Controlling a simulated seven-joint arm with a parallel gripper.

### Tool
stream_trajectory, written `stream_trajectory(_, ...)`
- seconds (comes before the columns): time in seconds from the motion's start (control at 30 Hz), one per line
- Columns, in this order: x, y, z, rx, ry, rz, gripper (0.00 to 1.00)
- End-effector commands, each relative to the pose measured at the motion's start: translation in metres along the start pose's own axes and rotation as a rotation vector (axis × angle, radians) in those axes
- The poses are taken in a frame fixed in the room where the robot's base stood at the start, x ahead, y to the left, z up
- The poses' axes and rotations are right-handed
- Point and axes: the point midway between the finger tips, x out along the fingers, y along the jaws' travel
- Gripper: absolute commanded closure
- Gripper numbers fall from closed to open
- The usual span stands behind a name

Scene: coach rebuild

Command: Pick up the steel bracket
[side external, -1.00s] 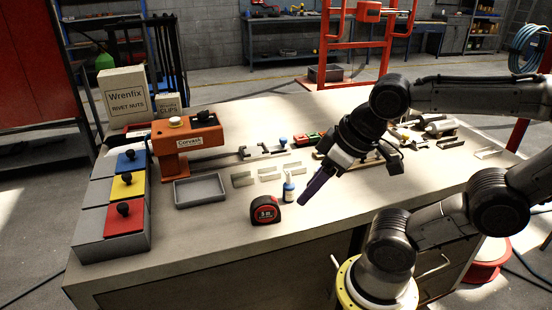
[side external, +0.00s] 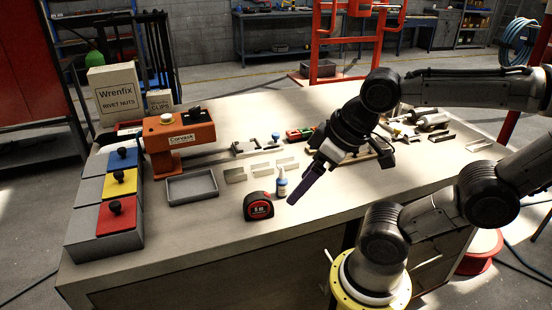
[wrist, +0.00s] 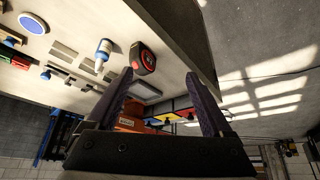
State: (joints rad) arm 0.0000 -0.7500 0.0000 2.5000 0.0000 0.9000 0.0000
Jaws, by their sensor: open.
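I cannot tell which is the steel bracket meant. My gripper (side external: 293,201) is over the front of the bench, pointing down-left, apart from the row. In the wrist view my gripper (wrist: 158,74) is open, with nothing between its fingers.
The bottle (side external: 281,185) and a red-black tape measure (side external: 258,206) stand close to my fingers. A grey tray (side external: 192,186), an orange tool (side external: 180,143) and coloured-lid bins (side external: 119,184) are left. Loose metal parts (side external: 430,118) lie right.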

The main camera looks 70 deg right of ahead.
Motion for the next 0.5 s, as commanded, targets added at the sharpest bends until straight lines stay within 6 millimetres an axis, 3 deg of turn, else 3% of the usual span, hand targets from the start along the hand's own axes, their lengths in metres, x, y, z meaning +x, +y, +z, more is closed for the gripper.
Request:
stream_trajectory(0.27, 0.0, 0.0, 0.001, -0.058, -0.005, 0.0, 0.15)
stream_trajectory(0.37, -0.005, 0.0, 0.0, -0.196, -0.014, -0.001, 0.15)
stream_trajectory(0.5, -0.022, 0.003, -0.029, -0.485, -0.028, 0.001, 0.15)
